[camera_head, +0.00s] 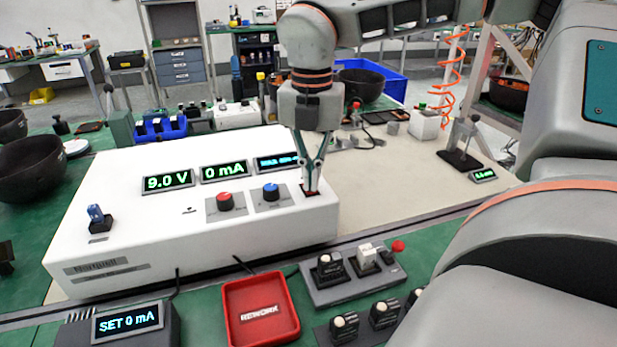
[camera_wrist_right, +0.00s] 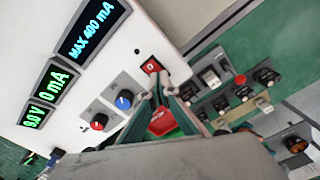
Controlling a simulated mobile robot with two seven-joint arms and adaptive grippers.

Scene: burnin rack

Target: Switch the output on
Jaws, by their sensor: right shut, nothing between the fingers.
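The white power supply (camera_head: 150,240) stands on the bench. Its displays read 9.0 V (camera_head: 168,182) and 0 mA (camera_head: 223,168); the third reads MAX 400 mA in the right wrist view (camera_wrist_right: 93,30). A small red rocker switch (camera_wrist_right: 151,66) in a dark frame sits right of the red knob (camera_head: 225,201) and blue knob (camera_head: 271,192). My right gripper (camera_head: 313,188) points down at this switch, its shut, empty fingertips at or just above it and partly hiding it in the head view. I cannot tell whether they touch. My left gripper is not in view.
A blue-topped lever on a black base (camera_head: 98,219) is at the supply's left end. In front are a red REWORK tray (camera_head: 240,325), a SET 0 mA display box (camera_head: 128,321) and a grey block with switches (camera_head: 338,288).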

